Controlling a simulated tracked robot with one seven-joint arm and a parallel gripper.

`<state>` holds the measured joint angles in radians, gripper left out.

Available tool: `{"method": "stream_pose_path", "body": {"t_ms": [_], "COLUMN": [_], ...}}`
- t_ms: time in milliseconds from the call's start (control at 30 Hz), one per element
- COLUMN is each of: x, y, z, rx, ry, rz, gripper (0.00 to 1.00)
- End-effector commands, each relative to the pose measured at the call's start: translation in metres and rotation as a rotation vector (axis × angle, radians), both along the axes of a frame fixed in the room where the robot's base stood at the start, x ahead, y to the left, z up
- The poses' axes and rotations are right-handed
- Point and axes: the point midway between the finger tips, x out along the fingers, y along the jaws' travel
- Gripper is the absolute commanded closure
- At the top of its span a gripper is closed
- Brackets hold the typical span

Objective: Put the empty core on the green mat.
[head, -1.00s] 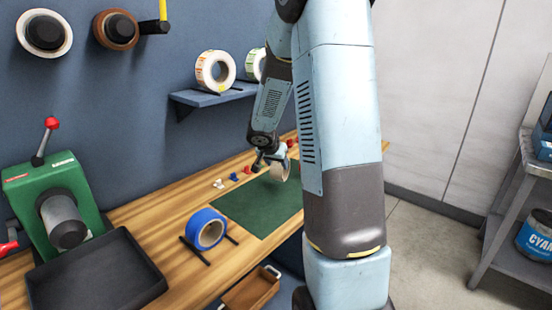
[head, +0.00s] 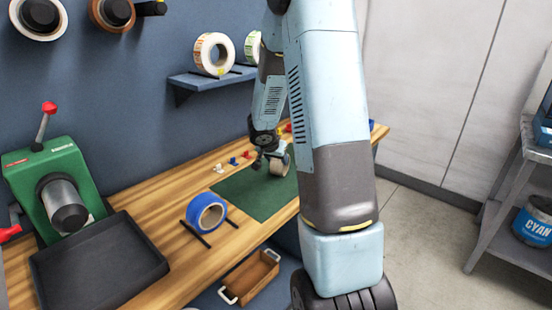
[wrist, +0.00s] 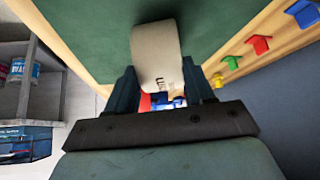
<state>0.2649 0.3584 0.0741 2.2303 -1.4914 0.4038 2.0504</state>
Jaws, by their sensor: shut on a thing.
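The empty core (head: 280,165), a beige cardboard ring, is in my gripper (head: 268,161) over the back right part of the green mat (head: 245,197). I cannot tell whether the core touches the mat. My gripper is shut on the core. My arm hides the mat's right end in the head view.
A blue tape roll (head: 205,212) sits on a dark stand left of the mat. Small coloured pieces (head: 233,161) line the mat's back edge. A black tray (head: 100,262) and green machine (head: 60,180) stand at left. A shelf (head: 210,78) holds label rolls. The mat's front left is clear.

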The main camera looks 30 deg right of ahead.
Motion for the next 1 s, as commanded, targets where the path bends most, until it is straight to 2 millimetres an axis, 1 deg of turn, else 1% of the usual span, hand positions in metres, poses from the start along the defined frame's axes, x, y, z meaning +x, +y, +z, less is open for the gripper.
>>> {"method": "stream_pose_path", "body": {"t_ms": [100,133,433,767,867,1000], "x": [0.0,0.0,0.0,-0.001,-0.004,-0.011], "y": [0.0,0.0,0.0,0.002,0.005,0.014], "z": [0.0,0.0,0.0,0.003,0.009,0.025], "rx": [0.0,0.0,0.0,-0.001,-0.001,-0.001], "ry": [0.0,0.0,0.0,0.0,-0.002,-0.002], "rz": [0.0,0.0,0.001,0.002,0.001,0.002], "gripper": [0.99,0.47,0.18,0.18,0.18,0.18]}}
